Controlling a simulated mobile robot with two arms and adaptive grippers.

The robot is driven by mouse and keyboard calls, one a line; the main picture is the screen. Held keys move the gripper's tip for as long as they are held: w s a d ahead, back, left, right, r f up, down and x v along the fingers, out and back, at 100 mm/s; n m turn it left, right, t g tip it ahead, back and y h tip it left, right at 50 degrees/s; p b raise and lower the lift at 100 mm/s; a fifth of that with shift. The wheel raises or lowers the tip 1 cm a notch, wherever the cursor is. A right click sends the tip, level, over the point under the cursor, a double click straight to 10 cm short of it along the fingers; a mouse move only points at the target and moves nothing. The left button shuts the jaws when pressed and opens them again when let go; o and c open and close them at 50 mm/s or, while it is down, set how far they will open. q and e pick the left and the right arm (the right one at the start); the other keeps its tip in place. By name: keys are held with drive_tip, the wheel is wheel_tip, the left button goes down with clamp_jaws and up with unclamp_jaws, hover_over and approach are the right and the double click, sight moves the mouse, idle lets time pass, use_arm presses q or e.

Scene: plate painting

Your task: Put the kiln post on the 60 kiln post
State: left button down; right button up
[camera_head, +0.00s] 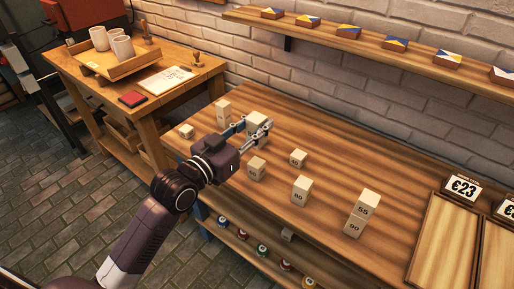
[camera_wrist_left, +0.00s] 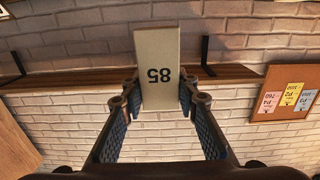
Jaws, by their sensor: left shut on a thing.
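My left gripper (camera_head: 259,128) is shut on a pale kiln post (camera_head: 257,117) over the back left part of the workbench. In the left wrist view this post (camera_wrist_left: 159,55) fills the jaws (camera_wrist_left: 160,92) and bears a number that looks like 85, upside down. Several other pale posts stand on the bench: a short one (camera_head: 298,158), one near the front (camera_head: 257,169), a taller one (camera_head: 301,191), and a post marked 55 (camera_head: 367,203) on one marked 90 (camera_head: 354,229). I cannot read which one is marked 60. My right gripper is out of view.
A wall shelf (camera_head: 400,56) with painted tiles runs above. The bench's back middle is clear.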

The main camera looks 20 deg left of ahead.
sight(256, 146)
use_arm(q)
wheel_tip(256, 146, down, 3)
drive_tip(key=shift+f, duration=0.1)
wheel_tip(256, 146, down, 4)
drive_tip(key=shift+r+b, duration=0.1)
drive_tip(key=shift+b, duration=0.3)
drive_tip(key=c, duration=1.5)
unclamp_jaws()
drive_tip(key=shift+f, duration=0.25)
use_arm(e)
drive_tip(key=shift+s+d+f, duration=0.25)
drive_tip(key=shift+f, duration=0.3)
